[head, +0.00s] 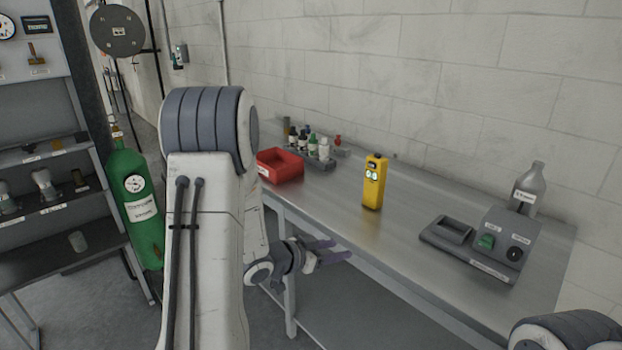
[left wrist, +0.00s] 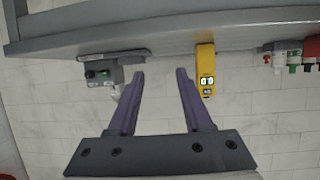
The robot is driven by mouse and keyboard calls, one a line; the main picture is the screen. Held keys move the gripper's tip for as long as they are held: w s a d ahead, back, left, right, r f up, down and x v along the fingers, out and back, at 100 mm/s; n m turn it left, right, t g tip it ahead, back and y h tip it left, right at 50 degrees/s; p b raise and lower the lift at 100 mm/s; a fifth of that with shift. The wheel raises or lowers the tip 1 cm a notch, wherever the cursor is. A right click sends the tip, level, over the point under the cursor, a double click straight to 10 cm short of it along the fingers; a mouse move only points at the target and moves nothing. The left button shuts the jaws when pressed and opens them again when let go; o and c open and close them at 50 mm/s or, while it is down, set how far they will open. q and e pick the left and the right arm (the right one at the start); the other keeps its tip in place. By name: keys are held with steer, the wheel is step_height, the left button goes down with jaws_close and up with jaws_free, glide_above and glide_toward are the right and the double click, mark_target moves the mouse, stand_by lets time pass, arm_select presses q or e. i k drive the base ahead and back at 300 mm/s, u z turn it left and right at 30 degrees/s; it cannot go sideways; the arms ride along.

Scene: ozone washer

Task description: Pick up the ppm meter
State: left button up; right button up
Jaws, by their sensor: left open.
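The ppm meter looks to be the yellow handheld device (head: 374,182) standing upright on the metal bench, near the middle of the head view. It also shows in the left wrist view (left wrist: 205,70), where the scene is upside down, just right of the fingers. My left gripper (head: 340,249) is in front of the bench's front edge, below and left of the meter in the head view. Its purple fingers (left wrist: 160,73) are open with nothing between them, apart from the meter. My right gripper is out of view.
The metal bench (head: 330,200) runs along a white block wall. A red bin (head: 280,165) and several small bottles (head: 312,146) stand left of the meter. Bench space around the meter is clear.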

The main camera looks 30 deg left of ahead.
mark_target(374, 180)
steer(key=u, duration=0.1)
steer(key=i, duration=1)
